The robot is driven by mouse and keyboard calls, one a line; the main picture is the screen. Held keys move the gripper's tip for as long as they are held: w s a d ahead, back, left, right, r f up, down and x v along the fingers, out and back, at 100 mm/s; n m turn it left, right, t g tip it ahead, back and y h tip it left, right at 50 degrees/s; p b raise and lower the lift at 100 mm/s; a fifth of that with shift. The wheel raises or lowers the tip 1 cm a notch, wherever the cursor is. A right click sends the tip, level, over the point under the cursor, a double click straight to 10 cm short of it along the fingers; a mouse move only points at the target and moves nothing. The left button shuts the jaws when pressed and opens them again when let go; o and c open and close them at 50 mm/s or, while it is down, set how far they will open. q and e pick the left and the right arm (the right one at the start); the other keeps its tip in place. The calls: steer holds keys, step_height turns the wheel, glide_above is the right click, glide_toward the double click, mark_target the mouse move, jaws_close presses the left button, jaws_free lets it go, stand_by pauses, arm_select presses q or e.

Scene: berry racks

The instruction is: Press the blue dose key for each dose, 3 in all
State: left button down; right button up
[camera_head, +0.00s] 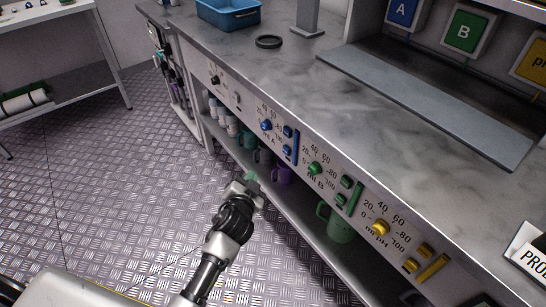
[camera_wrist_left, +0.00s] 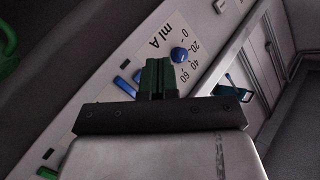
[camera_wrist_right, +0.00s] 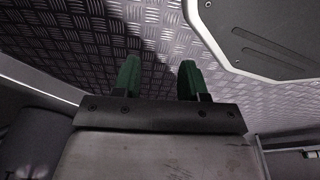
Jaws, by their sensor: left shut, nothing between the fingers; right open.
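The front panel of the counter carries a blue section marked A, with a blue dial (camera_head: 266,125), an upper blue key (camera_head: 287,131), a lower blue key (camera_head: 287,150) and an upright blue bar. No label tells which key is the dose key. My left gripper (camera_head: 250,178) is shut and empty, below and left of the blue keys, apart from them in the head view. In the left wrist view its green fingers (camera_wrist_left: 158,75) stand before the panel, near the dial (camera_wrist_left: 179,55) and blue parts (camera_wrist_left: 124,87). My right gripper (camera_wrist_right: 158,78) is open and empty above the metal floor.
Green (camera_head: 314,168) and yellow (camera_head: 380,227) dials with their own keys sit further right on the panel. Mugs, including a green one (camera_head: 341,226), stand on the shelf below. A blue tray (camera_head: 228,14) is on the counter. The floor at left is clear.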

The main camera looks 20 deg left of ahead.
mark_target(287, 150)
arm_select(q)
steer(key=shift+w+a+r+t, duration=0.1)
steer(key=shift+a+r+t, duration=0.1)
steer(key=shift+r, duration=0.3)
steer(key=shift+a+r+t, duration=0.1)
steer(key=shift+a+r, duration=0.05)
steer(key=shift+r, duration=0.3)
arm_select(e)
steer(key=shift+w+a, duration=0.1)
steer(key=shift+w, duration=0.15)
arm_select(q)
steer(key=shift+w+d, duration=0.1)
steer(key=shift+d, duration=0.05)
arm_select(e)
steer(key=shift+w, duration=0.1)
arm_select(q)
steer(key=w+d+b, duration=0.3)
steer(key=w+d, duration=0.2)
steer(key=w, duration=0.1)
steer(key=shift+w+b, duration=0.4)
arm_select(e)
steer(key=w+r, duration=0.5)
steer(key=r, duration=0.5)
steer(key=shift+w+a+r+t, duration=0.3)
steer(key=shift+w+a+t, duration=0.05)
steer(key=shift+a+t, duration=0.1)
arm_select(q)
steer(key=shift+d, duration=0.1)
steer(key=shift+w+d, duration=0.1)
